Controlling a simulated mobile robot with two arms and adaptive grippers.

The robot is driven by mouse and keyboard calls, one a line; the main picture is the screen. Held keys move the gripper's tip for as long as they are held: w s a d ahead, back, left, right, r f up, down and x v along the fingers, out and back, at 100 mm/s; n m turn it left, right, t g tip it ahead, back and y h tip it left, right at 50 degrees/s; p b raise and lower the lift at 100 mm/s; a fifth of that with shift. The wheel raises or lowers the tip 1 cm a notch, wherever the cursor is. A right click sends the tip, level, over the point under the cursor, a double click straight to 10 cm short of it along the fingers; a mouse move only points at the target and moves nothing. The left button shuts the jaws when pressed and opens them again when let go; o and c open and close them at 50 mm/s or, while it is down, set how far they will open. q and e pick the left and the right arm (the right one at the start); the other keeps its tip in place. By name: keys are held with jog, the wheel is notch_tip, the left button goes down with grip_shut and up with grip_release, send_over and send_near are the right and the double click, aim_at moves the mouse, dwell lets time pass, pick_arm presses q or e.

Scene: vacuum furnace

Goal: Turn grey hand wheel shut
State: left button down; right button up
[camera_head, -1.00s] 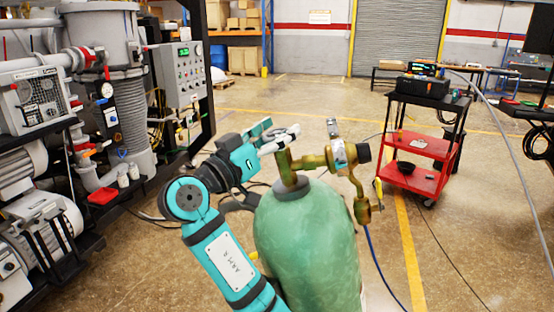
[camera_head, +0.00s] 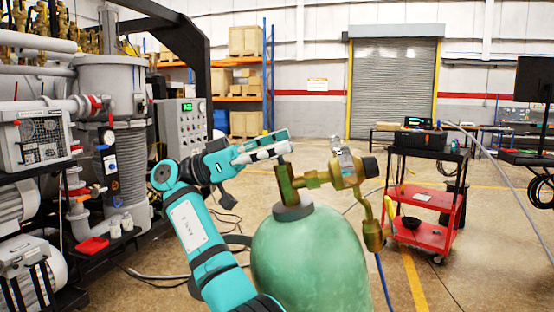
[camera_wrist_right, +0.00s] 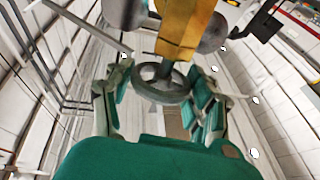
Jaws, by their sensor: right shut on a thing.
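A green gas cylinder (camera_head: 312,262) stands upright with a brass valve (camera_head: 288,183) on top. The grey hand wheel (camera_wrist_right: 162,84) shows as a ring in the right wrist view, between the two fingers. In the head view the wheel is mostly hidden by my gripper at the valve top. My right gripper (camera_head: 270,150) reaches in from the left over the valve and is shut on the wheel. It also shows in the right wrist view (camera_wrist_right: 160,98), a finger at each side of the ring. My left gripper is not in view.
A brass regulator (camera_head: 346,168) is fixed to the right of the valve, with a blue hose running down. A red cart (camera_head: 420,236) stands behind at right. Furnace machinery with a grey control box (camera_head: 181,127) fills the left. Open floor lies between.

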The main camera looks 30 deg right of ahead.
jog(key=shift+m+g+y+b, duration=0.6)
jog(key=shift+m+g+y, duration=0.35)
jog(key=shift+g, duration=0.25)
jog(key=o, duration=1.2)
